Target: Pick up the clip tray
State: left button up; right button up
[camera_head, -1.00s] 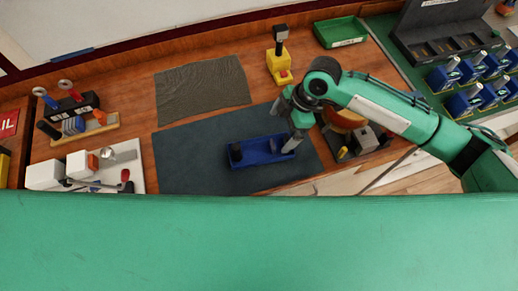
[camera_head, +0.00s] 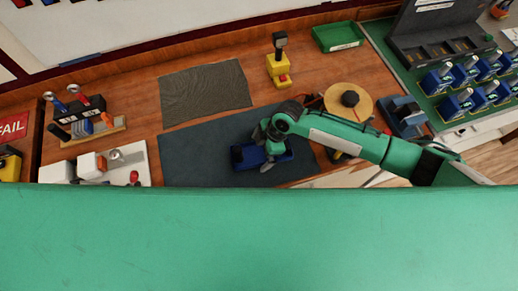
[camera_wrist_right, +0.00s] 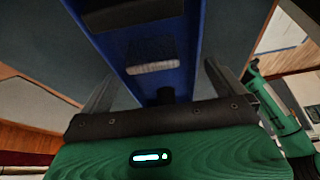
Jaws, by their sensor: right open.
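The clip tray is a blue open tray (camera_head: 284,156) on the dark grey mat, with a black block at its left end. My right gripper (camera_head: 266,152) is over the tray and hides part of its middle. In the right wrist view the blue tray (camera_wrist_right: 185,60) runs between the two open fingers of my right gripper (camera_wrist_right: 160,85), with dark blocks and a pale strip inside it. I cannot tell whether the fingers touch its walls. My left gripper is not in view.
A yellow stand (camera_head: 279,70) and a green bin (camera_head: 338,36) are behind the mat (camera_head: 205,150). A round wooden disc (camera_head: 349,100) with a black knob is right of it, near my arm. Blue breakers (camera_head: 465,75) stand farther right. A white board (camera_head: 120,160) lies left.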

jog(key=shift+f, duration=0.15)
jog(key=c, duration=1.2)
jog(key=shift+c, duration=0.2)
